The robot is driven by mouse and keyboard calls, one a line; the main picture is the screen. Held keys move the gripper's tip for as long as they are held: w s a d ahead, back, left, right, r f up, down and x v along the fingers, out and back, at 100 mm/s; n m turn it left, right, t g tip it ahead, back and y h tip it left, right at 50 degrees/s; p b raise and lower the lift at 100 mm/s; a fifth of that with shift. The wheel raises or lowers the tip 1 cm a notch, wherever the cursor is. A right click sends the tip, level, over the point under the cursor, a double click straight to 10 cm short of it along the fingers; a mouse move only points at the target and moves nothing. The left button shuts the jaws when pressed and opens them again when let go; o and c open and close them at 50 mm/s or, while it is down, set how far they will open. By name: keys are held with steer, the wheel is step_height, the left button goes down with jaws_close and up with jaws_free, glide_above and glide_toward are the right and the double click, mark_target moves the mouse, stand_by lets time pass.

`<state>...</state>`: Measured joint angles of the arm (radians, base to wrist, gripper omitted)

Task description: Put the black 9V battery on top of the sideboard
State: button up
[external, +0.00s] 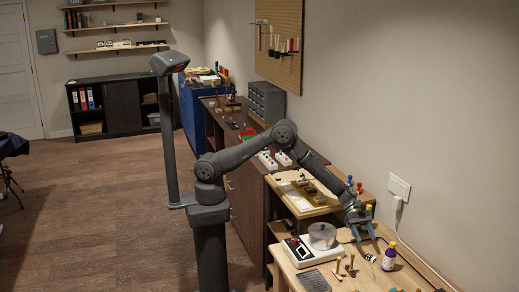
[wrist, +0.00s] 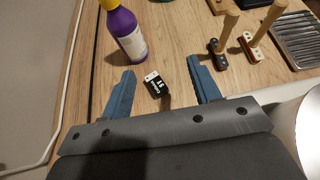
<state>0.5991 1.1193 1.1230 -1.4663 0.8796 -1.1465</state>
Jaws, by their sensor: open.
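The black 9V battery (wrist: 155,86) lies on the wooden workbench, its pale end facing up-left in the wrist view. My gripper (wrist: 160,66) is open, with its two blue fingers on either side of the battery and apart from it.
A purple bottle with a yellow cap (wrist: 122,32) stands near my left finger. Wooden-handled tools (wrist: 225,32) and a ridged metal tray (wrist: 296,40) lie right. A low black cabinet (external: 122,106) stands at the far wall.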

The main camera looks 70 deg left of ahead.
mark_target(369, 255)
steer(key=shift+w+a+f+t+h, duration=0.1)
steer(key=shift+w+a+t+h, duration=0.1)
steer(key=shift+w, duration=0.15)
steer(key=shift+w+a+f+t+h, duration=0.1)
steer(key=shift+w+t+h, duration=0.1)
steer(key=shift+w, duration=0.15)
step_height(369, 255, down, 4)
steer(key=shift+r, duration=0.2)
step_height(369, 255, down, 2)
steer(key=shift+f, duration=0.25)
steer(key=shift+f+x, duration=0.25)
steer(key=shift+x, duration=0.85)
steer(key=shift+d+f, duration=0.1)
steer(key=shift+d, duration=0.3)
jaws_close()
